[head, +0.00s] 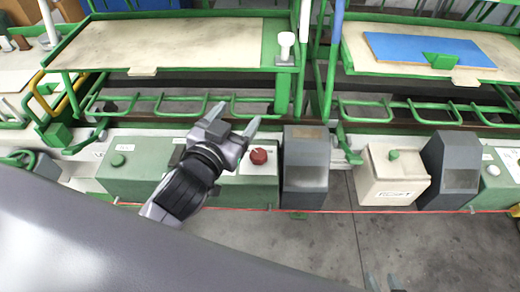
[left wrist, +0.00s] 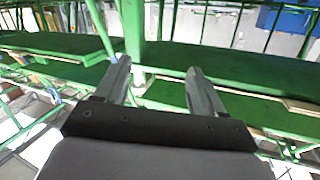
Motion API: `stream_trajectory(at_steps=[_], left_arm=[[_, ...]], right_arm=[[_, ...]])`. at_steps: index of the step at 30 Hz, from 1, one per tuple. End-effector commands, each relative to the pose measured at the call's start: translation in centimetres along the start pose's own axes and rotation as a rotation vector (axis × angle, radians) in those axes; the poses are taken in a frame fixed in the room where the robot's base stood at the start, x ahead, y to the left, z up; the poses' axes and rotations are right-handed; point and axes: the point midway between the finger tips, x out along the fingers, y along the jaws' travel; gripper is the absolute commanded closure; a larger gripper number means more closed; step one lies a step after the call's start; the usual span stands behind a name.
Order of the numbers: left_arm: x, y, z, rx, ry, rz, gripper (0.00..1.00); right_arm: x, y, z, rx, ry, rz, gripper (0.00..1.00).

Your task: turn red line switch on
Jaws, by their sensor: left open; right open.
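A red round button (head: 258,156) sits on a white plate on the green box in the middle of the head view. A thin red line (head: 330,212) runs along the front of the boxes. Which part is the red line switch, I cannot tell for sure. My left gripper (head: 234,122) is open and empty, above and just left of the red button, with its fingers pointing away from me. In the left wrist view its two fingers (left wrist: 158,72) are apart with nothing between them; the button does not show there. My right gripper (head: 383,283) shows only fingertips, apart, at the bottom edge.
A dark grey housing (head: 305,165) stands right of the red button. A green button (head: 118,160) is on the box to the left. A white box (head: 390,180) with a green knob and another grey housing (head: 448,170) are further right. Green racks stand behind. The floor in front is clear.

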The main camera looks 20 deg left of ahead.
Motion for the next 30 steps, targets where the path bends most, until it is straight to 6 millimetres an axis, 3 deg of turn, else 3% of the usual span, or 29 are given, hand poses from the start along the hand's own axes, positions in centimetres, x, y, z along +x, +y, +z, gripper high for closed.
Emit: stream_trajectory(at_steps=[1, 6, 10, 14, 17, 22, 26, 30], left_arm=[[0.9, 1.0, -2.7, 0.019, 0.118, 0.031, 0.31], [1.4, 5.6, -10.2, 0.098, 0.472, 0.198, 0.31], [0.1, 10.2, -14.1, 0.192, 0.696, 0.389, 0.31], [-1.8, 15.0, -15.7, 0.321, 0.856, 0.621, 0.31], [-3.3, 18.3, -15.2, 0.446, 0.927, 0.819, 0.31], [-4.9, 22.1, -11.5, 0.705, 0.915, 1.164, 0.31], [-4.7, 22.8, -7.1, 0.934, 0.782, 1.401, 0.31], [-3.1, 20.6, -2.1, 1.189, 0.512, 1.594, 0.31]], right_arm=[[0.0, 0.0, 0.0, 0.0, 0.0, 0.0, 0.57], [0.0, 0.0, 0.0, 0.002, 0.001, 0.0, 0.57], [0.0, -0.1, 0.0, 0.003, 0.001, 0.0, 0.57], [0.0, -0.1, 0.0, 0.003, 0.001, 0.0, 0.57], [0.0, 0.0, -0.1, 0.003, 0.001, 0.0, 0.57], [0.0, 0.0, -0.1, 0.003, 0.001, 0.001, 0.57], [0.0, 0.0, -0.1, 0.003, 0.001, 0.001, 0.57], [0.0, 0.0, -0.1, 0.003, 0.001, 0.001, 0.57]])
